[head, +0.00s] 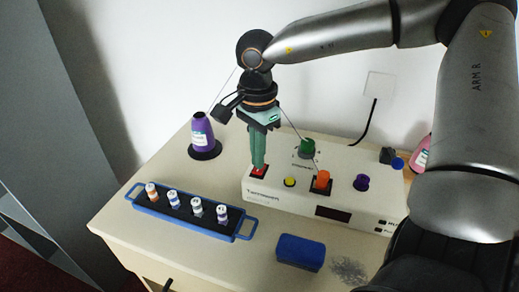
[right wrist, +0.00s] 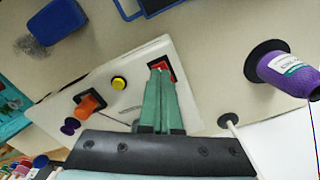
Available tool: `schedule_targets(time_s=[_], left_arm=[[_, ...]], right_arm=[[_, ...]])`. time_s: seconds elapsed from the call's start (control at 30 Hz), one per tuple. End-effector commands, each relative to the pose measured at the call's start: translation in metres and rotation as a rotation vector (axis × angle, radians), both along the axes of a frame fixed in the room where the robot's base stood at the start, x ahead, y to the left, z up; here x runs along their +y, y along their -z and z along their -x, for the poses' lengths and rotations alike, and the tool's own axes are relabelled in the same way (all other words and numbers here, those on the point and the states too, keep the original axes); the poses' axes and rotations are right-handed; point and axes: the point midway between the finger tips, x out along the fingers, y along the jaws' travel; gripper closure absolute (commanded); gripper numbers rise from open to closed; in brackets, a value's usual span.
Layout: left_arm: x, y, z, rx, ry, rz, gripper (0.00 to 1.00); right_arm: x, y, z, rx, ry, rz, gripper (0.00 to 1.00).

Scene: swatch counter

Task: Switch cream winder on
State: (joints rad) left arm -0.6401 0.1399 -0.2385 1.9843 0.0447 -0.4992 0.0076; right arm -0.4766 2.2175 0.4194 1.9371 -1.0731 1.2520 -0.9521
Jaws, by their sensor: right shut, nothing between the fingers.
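The cream winder (head: 281,197) stands on the counter, with a red rocker switch (head: 258,173) at the left of its top face. My right gripper (head: 258,165) points down, shut and empty, with its green fingertips at the red switch. In the right wrist view the fingertips (right wrist: 160,70) overlap the red switch (right wrist: 166,68) and hide part of it. I cannot tell which way the rocker is tilted or whether the tips press it. A dark display (head: 333,214) is on the winder's front. My left gripper is not in view.
Beside the switch are a yellow button (head: 290,182), an orange knob (head: 322,179), a purple knob (head: 362,182) and a green knob (head: 307,148). A purple cone (head: 202,136) stands at left. A blue tray (head: 188,217) holds several small spools. A blue block (head: 300,252) lies in front.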

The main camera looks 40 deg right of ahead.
Motion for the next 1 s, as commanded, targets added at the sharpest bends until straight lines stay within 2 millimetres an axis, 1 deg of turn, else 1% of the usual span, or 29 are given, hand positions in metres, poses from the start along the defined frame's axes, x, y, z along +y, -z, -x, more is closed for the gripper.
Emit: schedule_targets(time_s=[1.0], left_arm=[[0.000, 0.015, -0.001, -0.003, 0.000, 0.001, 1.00]], right_arm=[[0.000, 0.016, 0.000, 0.000, 0.000, 0.001, 1.00]])
